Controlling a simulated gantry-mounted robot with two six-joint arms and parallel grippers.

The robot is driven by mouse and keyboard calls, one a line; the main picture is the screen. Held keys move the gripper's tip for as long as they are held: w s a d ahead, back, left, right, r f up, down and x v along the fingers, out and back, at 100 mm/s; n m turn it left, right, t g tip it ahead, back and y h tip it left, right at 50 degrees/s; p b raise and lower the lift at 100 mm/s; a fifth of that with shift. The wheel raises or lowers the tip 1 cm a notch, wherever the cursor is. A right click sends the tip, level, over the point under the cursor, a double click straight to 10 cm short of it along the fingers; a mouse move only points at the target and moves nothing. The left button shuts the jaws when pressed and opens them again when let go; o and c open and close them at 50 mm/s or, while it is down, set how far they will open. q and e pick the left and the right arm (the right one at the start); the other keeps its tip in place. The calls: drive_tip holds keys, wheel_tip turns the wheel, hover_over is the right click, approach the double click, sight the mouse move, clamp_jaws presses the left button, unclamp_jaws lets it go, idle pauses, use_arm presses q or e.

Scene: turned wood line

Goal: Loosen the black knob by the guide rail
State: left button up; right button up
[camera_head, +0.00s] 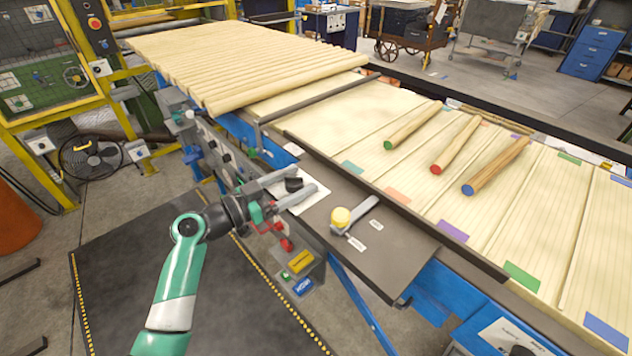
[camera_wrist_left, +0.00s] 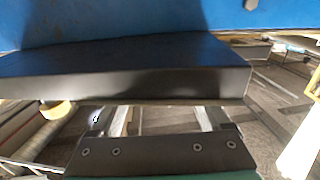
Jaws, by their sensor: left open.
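The black knob (camera_head: 293,185) sits on a white plate (camera_head: 312,203) at the left end of the grey shelf, near the grey guide rail (camera_head: 315,98). My left gripper (camera_head: 306,180) is open, with one finger on each side of the knob in the head view. Whether the fingers touch it cannot be told. In the left wrist view, the two fingers of the gripper (camera_wrist_left: 163,118) are apart, and a dark slab-like surface (camera_wrist_left: 130,75) hides their tips. I cannot tell what that surface is. My right gripper is not in view.
A yellow knob (camera_head: 341,216) with a grey lever (camera_head: 365,211) sits right of the plate on the shelf (camera_head: 385,255). Three colour-tipped rods (camera_head: 458,143) lie on the slatted conveyor.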

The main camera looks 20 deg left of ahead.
use_arm(q)
drive_tip(key=shift+w+d, duration=0.1)
drive_tip(key=shift+w, duration=0.1)
drive_tip(key=shift+s, duration=0.1)
drive_tip(key=shift+c, duration=0.6)
clamp_jaws()
drive_tip(key=shift+r+n+t+y+p, duration=0.1)
drive_tip(key=shift+n+t+y+p, duration=0.4)
drive_tip(key=shift+p, duration=0.35)
drive_tip(key=n+t+y+p, duration=0.1)
drive_tip(key=n+y+p, duration=0.1)
drive_tip(key=y+p, duration=0.1)
drive_tip(key=n+t+y+p, duration=0.1)
drive_tip(key=n+y+p, duration=0.1)
drive_tip(key=y+p, duration=0.1)
drive_tip(key=shift+r+p, duration=0.15)
drive_tip(key=shift+p, duration=0.7)
drive_tip(key=shift+f+n+y+p, duration=0.3)
drive_tip(key=shift+n+y+p, duration=0.2)
drive_tip(key=shift+y+p, duration=0.3)
drive_tip(key=shift+a, duration=0.2)
